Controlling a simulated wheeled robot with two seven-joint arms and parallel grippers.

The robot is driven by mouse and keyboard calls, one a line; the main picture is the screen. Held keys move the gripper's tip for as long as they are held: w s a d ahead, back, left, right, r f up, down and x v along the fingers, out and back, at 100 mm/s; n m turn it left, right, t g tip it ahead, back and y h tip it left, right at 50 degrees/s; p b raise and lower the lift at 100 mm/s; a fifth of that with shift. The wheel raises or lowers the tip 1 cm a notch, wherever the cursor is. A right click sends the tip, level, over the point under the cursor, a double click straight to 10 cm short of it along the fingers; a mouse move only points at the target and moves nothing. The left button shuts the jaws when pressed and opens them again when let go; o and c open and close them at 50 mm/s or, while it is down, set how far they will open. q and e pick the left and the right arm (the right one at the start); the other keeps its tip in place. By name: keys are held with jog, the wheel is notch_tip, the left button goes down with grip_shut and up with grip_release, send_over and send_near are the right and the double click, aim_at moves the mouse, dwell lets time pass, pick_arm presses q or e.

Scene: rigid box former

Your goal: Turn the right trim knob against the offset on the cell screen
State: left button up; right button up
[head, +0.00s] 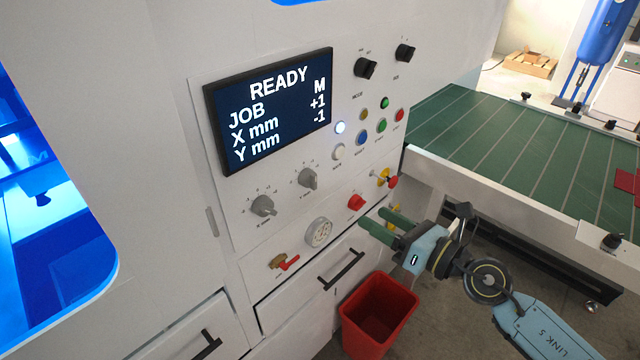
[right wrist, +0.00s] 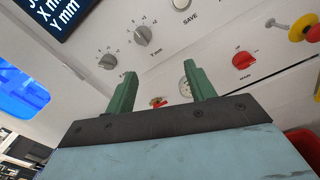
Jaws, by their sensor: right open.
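The cell screen (head: 268,108) reads READY, JOB M, X mm +1, Y mm -1. Below it are two grey trim knobs on the white panel. The left one, X mm (head: 263,206), also shows in the right wrist view (right wrist: 108,62). The right one, Y mm (head: 307,179), sits higher and shows near the top of the right wrist view (right wrist: 142,35). Their exact pointer settings are too small to read. My right gripper (head: 374,219) is open and empty, below and right of both knobs, apart from the panel. My left gripper is not in view.
A red knob (head: 356,202), a round gauge (head: 319,232) and a red-handled valve (head: 286,263) are lower on the panel. Yellow-and-red buttons (head: 386,178) stick out at its right edge. A red bin (head: 376,312) stands below; a green table (head: 500,140) lies right.

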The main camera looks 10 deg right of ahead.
aim_at(316, 182)
jog(key=w+a+r+n, duration=0.1)
jog(key=w+a, duration=0.2)
jog(key=w+a+p, duration=0.1)
jog(key=w+a, duration=0.2)
jog(key=w+a+r+n, duration=0.1)
jog(key=w+a, duration=0.2)
jog(key=a, duration=0.1)
jog(key=shift+w+r+n+y, duration=0.15)
jog(key=shift+r+n+y, duration=0.15)
jog(key=shift+r+y, duration=0.1)
jog(key=c, duration=1)
jog(key=shift+o, duration=0.2)
